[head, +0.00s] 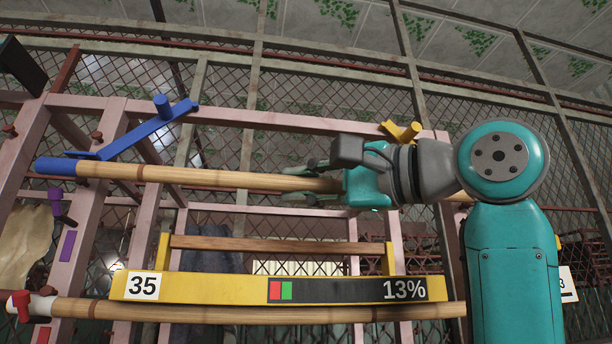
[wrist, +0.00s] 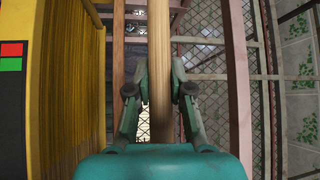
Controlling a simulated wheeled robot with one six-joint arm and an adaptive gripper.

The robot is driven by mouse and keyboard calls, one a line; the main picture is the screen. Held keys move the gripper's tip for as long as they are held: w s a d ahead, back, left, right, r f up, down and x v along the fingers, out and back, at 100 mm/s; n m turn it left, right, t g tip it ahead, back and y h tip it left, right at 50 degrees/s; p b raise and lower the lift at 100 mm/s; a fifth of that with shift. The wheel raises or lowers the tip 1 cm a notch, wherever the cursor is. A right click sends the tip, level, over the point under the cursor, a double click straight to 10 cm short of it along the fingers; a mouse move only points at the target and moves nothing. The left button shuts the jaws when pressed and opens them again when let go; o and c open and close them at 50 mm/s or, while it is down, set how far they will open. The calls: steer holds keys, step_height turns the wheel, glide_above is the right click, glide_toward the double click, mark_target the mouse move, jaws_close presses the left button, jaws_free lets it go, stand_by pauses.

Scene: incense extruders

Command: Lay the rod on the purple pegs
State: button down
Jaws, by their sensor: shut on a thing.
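My gripper (head: 315,184) is shut on a long wooden rod (head: 205,178) with a blue end cap (head: 55,167). The rod lies nearly level across the head view, its capped end at the left. In the wrist view the rod (wrist: 160,45) runs straight away between the fingers of my gripper (wrist: 159,90). A small purple peg (head: 55,194) shows on the left post, just below the capped end. A purple plate (head: 67,246) is on the post beneath it. I see no second purple peg; my arm covers part of the right side.
A blue bracket with a peg (head: 163,107) is above the rod's left part. A yellow peg (head: 406,131) is above my wrist. A yellow beam marked 35 (head: 210,288) and another rod (head: 220,311) by a red peg (head: 20,304) lie below. Pink posts (head: 85,235) frame the rack.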

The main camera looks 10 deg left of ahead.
steer(key=shift+w+a+f, duration=0.1)
steer(key=shift+w+f, duration=0.3)
steer(key=shift+f, duration=0.25)
steer(key=shift+w+a+f, duration=0.15)
steer(key=shift+w+f, duration=0.2)
steer(key=shift+f, duration=0.3)
steer(key=shift+w+a+f, duration=0.1)
steer(key=shift+w+f, duration=0.3)
steer(key=shift+f, duration=0.25)
steer(key=c, duration=0.6)
jaws_free()
steer(key=shift+c, duration=0.2)
steer(key=shift+s, duration=0.15)
steer(key=s+d, duration=0.2)
steer(key=s, duration=0.7)
steer(key=shift+s+d, duration=0.2)
steer(key=shift+d, duration=0.2)
